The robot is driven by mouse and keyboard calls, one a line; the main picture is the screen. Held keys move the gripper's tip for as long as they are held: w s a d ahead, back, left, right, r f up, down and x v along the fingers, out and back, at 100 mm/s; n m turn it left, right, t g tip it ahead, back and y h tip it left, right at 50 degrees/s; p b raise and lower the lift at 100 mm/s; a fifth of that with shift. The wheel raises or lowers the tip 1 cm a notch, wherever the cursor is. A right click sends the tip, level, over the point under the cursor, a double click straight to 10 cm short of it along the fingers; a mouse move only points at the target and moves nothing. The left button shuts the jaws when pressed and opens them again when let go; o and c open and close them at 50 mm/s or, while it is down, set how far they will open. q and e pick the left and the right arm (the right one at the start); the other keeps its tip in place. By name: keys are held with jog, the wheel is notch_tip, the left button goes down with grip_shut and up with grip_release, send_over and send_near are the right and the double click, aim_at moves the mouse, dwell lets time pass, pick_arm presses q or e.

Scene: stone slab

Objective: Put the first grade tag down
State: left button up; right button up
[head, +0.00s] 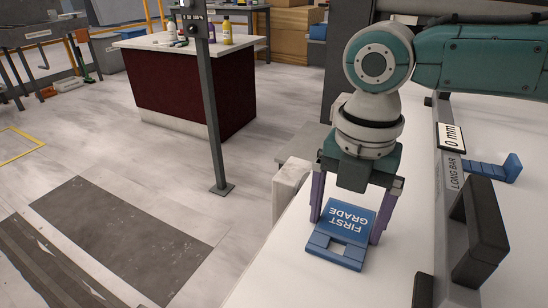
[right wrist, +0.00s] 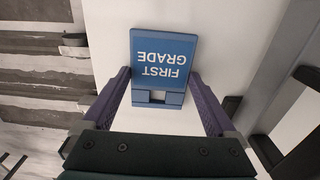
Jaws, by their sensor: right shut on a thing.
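The blue first grade tag (head: 346,227) has white lettering and a blue foot, and is at the left edge of the white slab (head: 400,270). My right gripper (head: 346,229) reaches down over it with its purple fingers on either side, shut on the tag. In the right wrist view the tag (right wrist: 161,67) lies between and beyond the fingers, its lettering upside down. Whether its foot touches the slab is hard to tell. My left gripper is not in view.
A grey long bar (head: 451,200) with a "0 mm" label and a black handle (head: 480,230) lies right of the gripper. Another blue piece (head: 492,169) is beyond the bar. A post (head: 207,110) stands on the floor at left. A dark red counter (head: 190,90) stands farther back.

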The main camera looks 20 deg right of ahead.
aim_at(344, 228)
jog(key=o, duration=1)
notch_tip(344, 228, up, 12)
jog(key=p, duration=0.3)
jog(key=shift+r, duration=0.15)
